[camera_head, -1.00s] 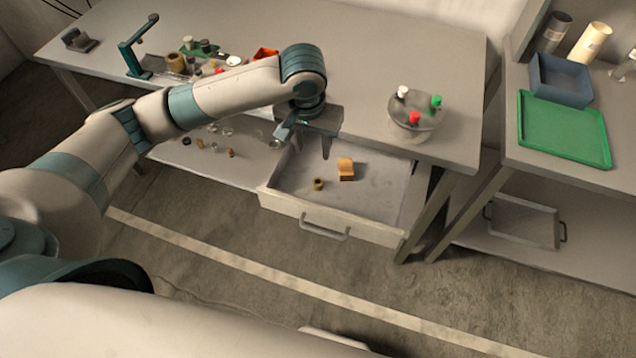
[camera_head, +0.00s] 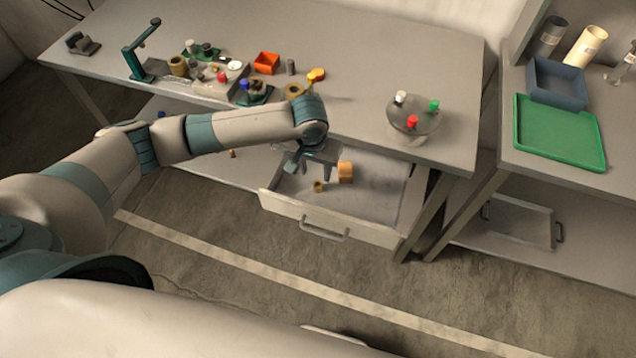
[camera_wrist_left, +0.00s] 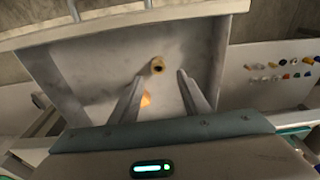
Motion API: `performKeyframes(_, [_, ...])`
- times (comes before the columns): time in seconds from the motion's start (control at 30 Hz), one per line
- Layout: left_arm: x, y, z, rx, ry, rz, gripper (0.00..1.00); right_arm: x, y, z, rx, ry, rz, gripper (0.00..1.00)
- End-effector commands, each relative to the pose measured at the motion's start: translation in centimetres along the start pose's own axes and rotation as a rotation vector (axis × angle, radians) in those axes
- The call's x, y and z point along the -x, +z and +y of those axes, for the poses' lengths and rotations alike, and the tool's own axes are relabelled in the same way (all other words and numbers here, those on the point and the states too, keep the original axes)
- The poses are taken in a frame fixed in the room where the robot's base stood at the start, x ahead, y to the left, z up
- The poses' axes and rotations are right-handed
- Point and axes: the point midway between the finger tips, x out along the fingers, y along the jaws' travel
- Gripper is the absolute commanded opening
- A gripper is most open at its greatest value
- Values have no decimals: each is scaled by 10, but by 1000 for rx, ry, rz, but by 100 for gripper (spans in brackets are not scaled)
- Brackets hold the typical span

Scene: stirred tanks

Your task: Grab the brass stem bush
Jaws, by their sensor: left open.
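The brass stem bush appears to be the small brass ring (camera_head: 318,187) on the floor of the open drawer (camera_head: 378,206). It also shows in the left wrist view (camera_wrist_left: 157,66), a hollow ring with a dark bore. My left gripper (camera_head: 309,172) is open and empty above the drawer, fingers pointing down. In the left wrist view the bush shows just past the fingertips (camera_wrist_left: 160,76), between their lines and apart from them. My right gripper is not in view.
An orange-brown block (camera_head: 345,172) is in the drawer close to the bush. The drawer's front wall and handle (camera_head: 325,232) stand on the near side. A round pot with coloured caps (camera_head: 412,122) stands on the bench above. The drawer's right part is clear.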

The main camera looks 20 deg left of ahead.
Motion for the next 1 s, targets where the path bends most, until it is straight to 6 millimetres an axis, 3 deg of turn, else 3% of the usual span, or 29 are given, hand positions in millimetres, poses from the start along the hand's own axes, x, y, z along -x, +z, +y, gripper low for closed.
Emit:
performKeyframes(0.2, [-17, 0, 0, 1, 0, 0, 42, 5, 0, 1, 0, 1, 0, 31])
performKeyframes(0.67, [-21, 0, 1, 1, 0, -1, 42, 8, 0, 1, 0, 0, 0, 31])
performKeyframes(1.0, [-56, 0, 3, 1, -1, 0, 42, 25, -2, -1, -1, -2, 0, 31])
